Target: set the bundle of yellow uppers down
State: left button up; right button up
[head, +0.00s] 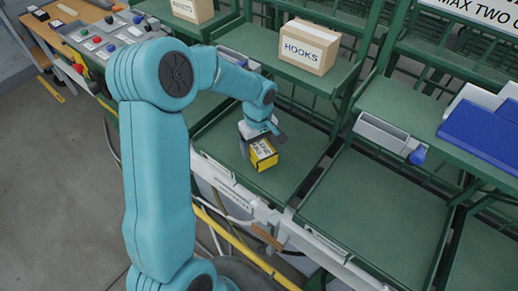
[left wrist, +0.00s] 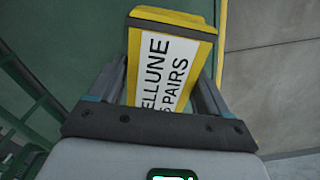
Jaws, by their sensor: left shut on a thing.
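The bundle of yellow uppers (head: 264,154) is a small yellow block with a dark band and a white label. In the left wrist view the bundle (left wrist: 165,62) sits between the two fingers, its label partly reading "ELLUNE" and "PAIRS". My left gripper (head: 258,140) is shut on it, over the green shelf tray (head: 285,176) in the middle of the rack. I cannot tell whether the bundle touches the tray. My right gripper is not in view.
A cardboard box marked "HOOKS" (head: 309,47) stands on the shelf behind. A blue bin (head: 482,135) sits at the right. Another green tray (head: 375,215) to the right is empty. A control panel (head: 112,38) is at the upper left.

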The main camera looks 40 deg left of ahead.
aim_at(260, 152)
pick_arm(q)
notch_tip(260, 152, down, 3)
jog(key=shift+w+r+p, duration=0.1)
jog(key=shift+r+p, duration=0.1)
jog(key=shift+p, duration=0.15)
jog(key=shift+w+f, duration=0.15)
jog(key=shift+f, duration=0.1)
jog(key=shift+f, duration=0.2)
jog(key=o, duration=1.2)
jog(key=shift+o, duration=0.2)
notch_tip(260, 152, up, 11)
jog(key=shift+r, duration=0.7)
